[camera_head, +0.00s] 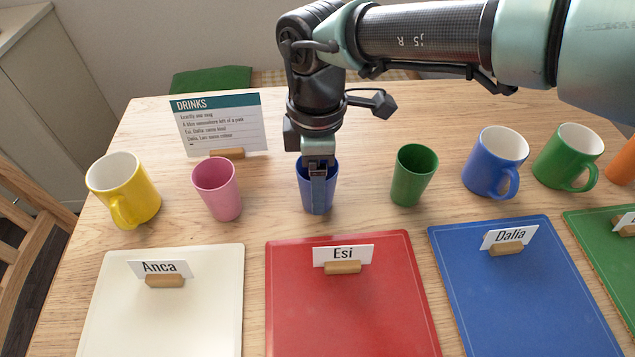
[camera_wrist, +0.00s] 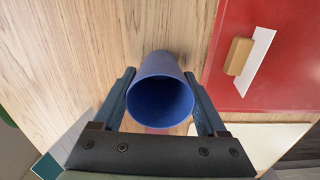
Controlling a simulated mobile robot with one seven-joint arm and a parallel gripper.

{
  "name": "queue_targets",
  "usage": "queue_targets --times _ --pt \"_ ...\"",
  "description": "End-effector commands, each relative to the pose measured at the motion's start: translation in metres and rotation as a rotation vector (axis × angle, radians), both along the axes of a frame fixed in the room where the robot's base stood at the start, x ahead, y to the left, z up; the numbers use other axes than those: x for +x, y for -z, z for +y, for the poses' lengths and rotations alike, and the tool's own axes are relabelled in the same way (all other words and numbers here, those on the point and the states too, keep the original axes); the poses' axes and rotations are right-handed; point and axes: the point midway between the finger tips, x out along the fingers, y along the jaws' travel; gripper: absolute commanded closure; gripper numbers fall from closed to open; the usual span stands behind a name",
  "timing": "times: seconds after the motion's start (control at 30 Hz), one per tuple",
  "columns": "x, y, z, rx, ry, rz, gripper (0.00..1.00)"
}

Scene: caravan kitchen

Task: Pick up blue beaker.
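The blue beaker (camera_head: 327,192) stands upright on the wooden table behind the red mat named Esi, and its front is partly covered by my gripper. My gripper (camera_head: 318,190) points down over the beaker. In the wrist view the blue beaker (camera_wrist: 161,92) is between the two fingers of my gripper (camera_wrist: 160,95), its open rim toward the camera. The fingers are spread, one on each side of the beaker. A narrow gap seems to show at the left finger; contact on the right side is hard to tell.
A pink beaker (camera_head: 217,190) stands left and a green beaker (camera_head: 412,175) right. Beyond are a yellow mug (camera_head: 122,190), a blue mug (camera_head: 494,162) and a green mug (camera_head: 568,158). A drinks card (camera_head: 220,125) stands behind. The red mat (camera_head: 345,310) lies in front.

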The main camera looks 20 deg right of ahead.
Motion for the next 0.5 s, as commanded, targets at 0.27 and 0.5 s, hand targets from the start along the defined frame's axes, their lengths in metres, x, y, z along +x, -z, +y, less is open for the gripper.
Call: queue_targets --times 0.27,0.5 --pt "0.0 0.0001 -0.0002 0.0 0.0 0.0 0.8" --pt "0.0 -0.0013 -0.0002 0.0 0.0 0.0 0.8"
